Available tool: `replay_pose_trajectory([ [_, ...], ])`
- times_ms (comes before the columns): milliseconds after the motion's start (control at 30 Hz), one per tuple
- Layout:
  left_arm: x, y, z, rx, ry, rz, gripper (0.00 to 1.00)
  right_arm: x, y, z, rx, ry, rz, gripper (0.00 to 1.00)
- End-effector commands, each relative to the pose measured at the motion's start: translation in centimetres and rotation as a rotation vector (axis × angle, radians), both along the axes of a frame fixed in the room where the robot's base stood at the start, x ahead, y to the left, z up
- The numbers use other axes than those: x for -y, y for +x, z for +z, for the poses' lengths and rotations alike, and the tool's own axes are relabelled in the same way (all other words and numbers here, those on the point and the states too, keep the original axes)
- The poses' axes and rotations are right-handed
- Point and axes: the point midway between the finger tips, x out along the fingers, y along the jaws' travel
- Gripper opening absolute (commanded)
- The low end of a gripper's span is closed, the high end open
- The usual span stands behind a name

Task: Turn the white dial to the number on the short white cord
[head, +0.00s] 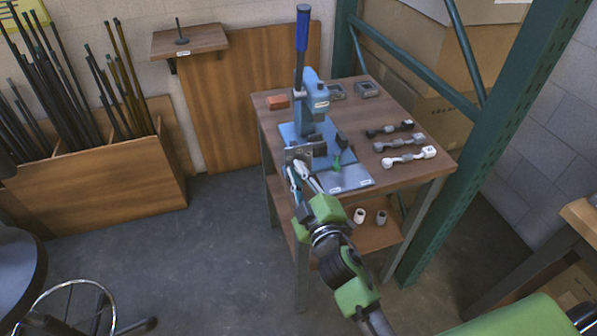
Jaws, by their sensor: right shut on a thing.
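The short white cord (408,158) lies on the right part of the table, nearest the front of several cords. It has pale end pieces, and any number on it is too small to read. My right gripper (299,168) reaches in from the lower right to the front left of the table. I cannot clearly make out a white dial elsewhere. My left gripper is not in view.
The blue press (314,100) with its tall lever stands on the table (432,163). Two small cylinders (359,215) sit on the lower shelf. A green rack post (465,140) rises close on the right.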

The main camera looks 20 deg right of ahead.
Motion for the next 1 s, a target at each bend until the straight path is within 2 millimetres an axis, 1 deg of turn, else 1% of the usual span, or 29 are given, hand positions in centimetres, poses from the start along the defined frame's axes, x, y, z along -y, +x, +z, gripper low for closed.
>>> replay_pose_trajectory([
  [33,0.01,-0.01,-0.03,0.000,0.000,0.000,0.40,0.27,-0.08,-0.76,-0.016,-0.009,-0.007,0.00],
  [500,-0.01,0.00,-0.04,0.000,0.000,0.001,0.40,0.32,-0.08,-0.79,-0.015,-0.025,-0.009,0.00],
  [533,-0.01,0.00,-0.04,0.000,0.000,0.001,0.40,0.33,-0.08,-0.78,-0.015,-0.024,-0.009,0.12],
  [600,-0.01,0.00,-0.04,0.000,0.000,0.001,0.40,0.31,-0.08,-0.74,-0.014,-0.023,-0.008,0.26],
  [900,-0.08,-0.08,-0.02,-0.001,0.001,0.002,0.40,0.16,-0.03,-0.31,-0.005,-0.022,-0.004,0.26],
  [1000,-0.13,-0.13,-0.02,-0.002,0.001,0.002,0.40,0.13,-0.35,-0.31,-0.005,-0.022,-0.003,0.26],
])
